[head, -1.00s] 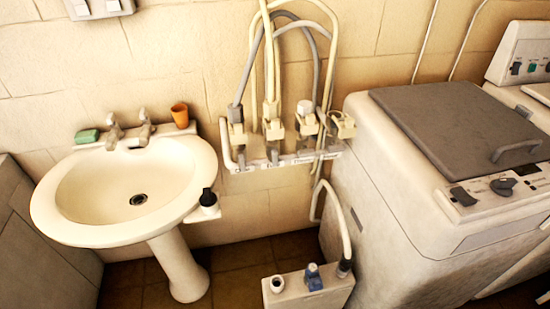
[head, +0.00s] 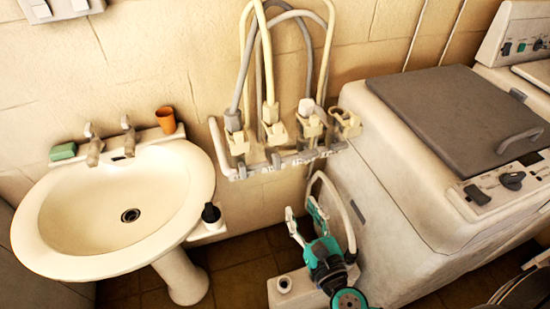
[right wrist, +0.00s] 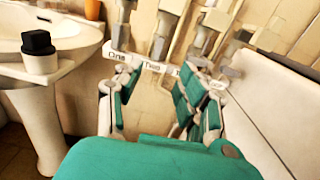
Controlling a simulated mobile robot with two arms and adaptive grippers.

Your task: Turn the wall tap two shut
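Wall tap two (head: 275,135) is the second from the left in a row of cream valves on a labelled wall rail (head: 255,170). A hose rises from it. Its handle position is too small to tell. In the right wrist view the label "Two" (right wrist: 152,66) shows ahead, between the fingers, with grey and cream fittings above it. My right gripper (head: 301,212) is open and empty, below and in front of the rail, apart from the tap. Its two green-padded fingers also show in the right wrist view (right wrist: 155,88). My left gripper is not in view.
Neighbouring valves (head: 235,138) and (head: 308,122) stand close on both sides, with looping hoses (head: 331,50) above. A washbasin (head: 190,230) with a dark-capped bottle (head: 211,214) is at left. A washing machine (head: 390,190) is at right. A pale box (head: 284,292) stands below.

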